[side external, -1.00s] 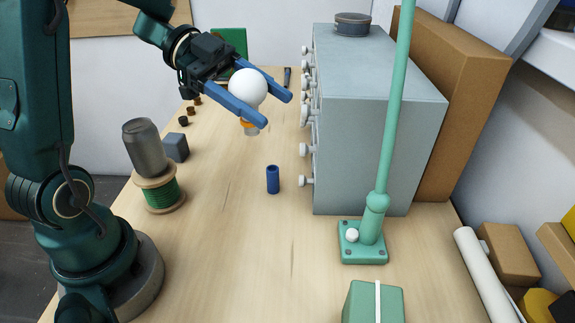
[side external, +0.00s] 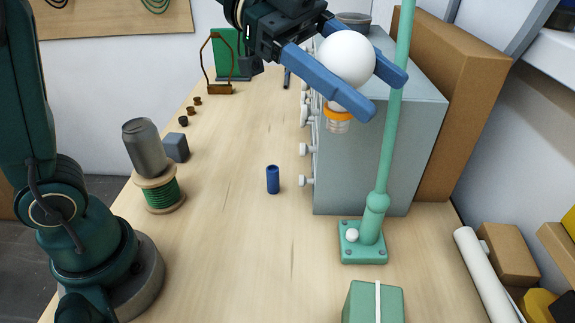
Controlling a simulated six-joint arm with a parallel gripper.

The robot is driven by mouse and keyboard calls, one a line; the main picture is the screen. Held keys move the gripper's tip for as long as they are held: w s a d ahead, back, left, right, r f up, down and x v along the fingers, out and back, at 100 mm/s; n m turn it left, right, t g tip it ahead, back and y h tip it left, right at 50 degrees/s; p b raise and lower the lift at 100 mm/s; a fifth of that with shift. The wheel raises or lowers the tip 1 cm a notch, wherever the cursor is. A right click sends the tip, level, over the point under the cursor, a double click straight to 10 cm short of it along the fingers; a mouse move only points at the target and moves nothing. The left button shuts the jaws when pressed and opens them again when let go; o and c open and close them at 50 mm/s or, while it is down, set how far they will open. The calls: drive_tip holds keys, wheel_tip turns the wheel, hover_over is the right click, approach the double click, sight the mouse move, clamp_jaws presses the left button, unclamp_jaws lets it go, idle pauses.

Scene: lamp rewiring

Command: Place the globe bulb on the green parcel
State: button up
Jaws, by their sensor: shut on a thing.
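The globe bulb (side external: 347,58) is a white ball with an orange ring and a clear base pointing down. My gripper (side external: 383,92) has blue fingers and is shut on the bulb, one finger on each side of the ball. It holds the bulb high above the table, in front of the grey drawer cabinet in this view. The green parcel (side external: 361,304) is a box with a pale strap at the bottom edge of the picture, partly cut off. It lies below the bulb and nearer the camera, with nothing on its visible top.
A green lamp pole on a base (side external: 362,254) stands just behind the parcel. The grey cabinet (side external: 375,160) has white knobs. A blue cylinder (side external: 273,179) stands mid-table. A green wire spool (side external: 163,190) carries a grey can (side external: 145,147). The table's front middle is clear.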

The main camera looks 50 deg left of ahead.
drive_tip(key=shift+s+d+f, duration=0.2)
drive_tip(key=shift+d+f, duration=0.05)
drive_tip(key=shift+d, duration=0.35)
drive_tip(key=shift+s+d+f, duration=0.2)
drive_tip(key=shift+d, duration=0.35)
drive_tip(key=shift+s+d+f, duration=0.8)
drive_tip(key=shift+d+f, duration=0.95)
drive_tip(key=shift+f, duration=0.75)
drive_tip(key=shift+s+d+f, duration=0.85)
drive_tip(key=shift+d+f, duration=0.85)
drive_tip(key=shift+f, duration=0.85)
drive_tip(key=shift+s+d+f, duration=0.8)
drive_tip(key=shift+d+f, duration=0.95)
drive_tip(key=shift+f, duration=0.75)
drive_tip(key=shift+f, duration=0.15)
drive_tip(key=o, duration=1.3)
drive_tip(key=shift+o, duration=0.2)
